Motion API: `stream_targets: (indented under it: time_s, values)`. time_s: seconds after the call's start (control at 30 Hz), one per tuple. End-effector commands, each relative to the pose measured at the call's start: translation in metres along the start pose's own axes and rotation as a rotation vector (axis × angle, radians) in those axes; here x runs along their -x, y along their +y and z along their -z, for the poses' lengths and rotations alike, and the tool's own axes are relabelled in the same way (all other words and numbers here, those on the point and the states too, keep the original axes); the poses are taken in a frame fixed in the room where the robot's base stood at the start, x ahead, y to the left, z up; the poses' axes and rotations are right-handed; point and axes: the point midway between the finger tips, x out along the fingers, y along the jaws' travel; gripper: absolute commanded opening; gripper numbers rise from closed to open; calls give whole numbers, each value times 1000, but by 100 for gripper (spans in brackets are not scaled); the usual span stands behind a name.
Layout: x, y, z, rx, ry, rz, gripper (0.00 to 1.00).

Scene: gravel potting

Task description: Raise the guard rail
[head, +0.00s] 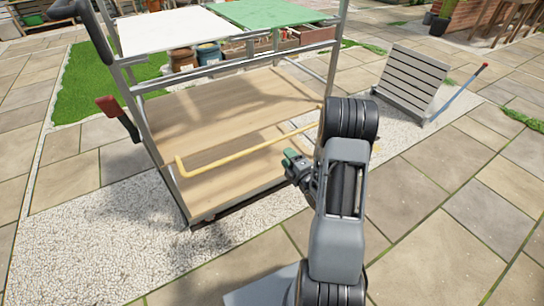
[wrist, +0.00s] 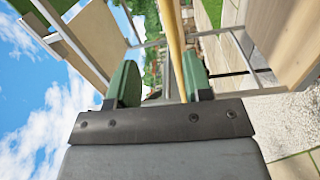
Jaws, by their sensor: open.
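The guard rail (head: 240,151) is a yellow bar with a bent left end, lying low across the front of the wooden lower deck (head: 215,108) of a metal-framed cart. My gripper (head: 294,158) is just in front of the rail's right part, with green fingers. In the wrist view the fingers of my gripper (wrist: 160,78) are apart, and the yellow rail (wrist: 175,45) runs between them in the picture. I cannot tell whether the rail is inside the jaws or beyond them.
A red-handled lever (head: 118,114) stands at the cart's left side. A white panel (head: 172,31) and a green panel (head: 270,12) top the frame. A grey slatted panel (head: 411,81) stands at the right beside a red-tipped bar (head: 460,92). Paving in front is clear.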

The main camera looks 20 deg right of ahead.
Motion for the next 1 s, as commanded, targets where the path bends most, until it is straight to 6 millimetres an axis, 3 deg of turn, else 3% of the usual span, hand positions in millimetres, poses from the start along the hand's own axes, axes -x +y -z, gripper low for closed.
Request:
stream_targets:
  time_s: [0.03, 0.1, 0.33, 0.8, 1.0]
  values:
    - [7, -20, -2, 15, 5, -35, 46]
    - [13, -28, -4, 36, 10, -79, 46]
    - [13, -34, -4, 70, 18, -151, 46]
    - [-70, -22, -2, 70, 19, -154, 46]
    - [-97, -17, -2, 69, 16, -153, 46]
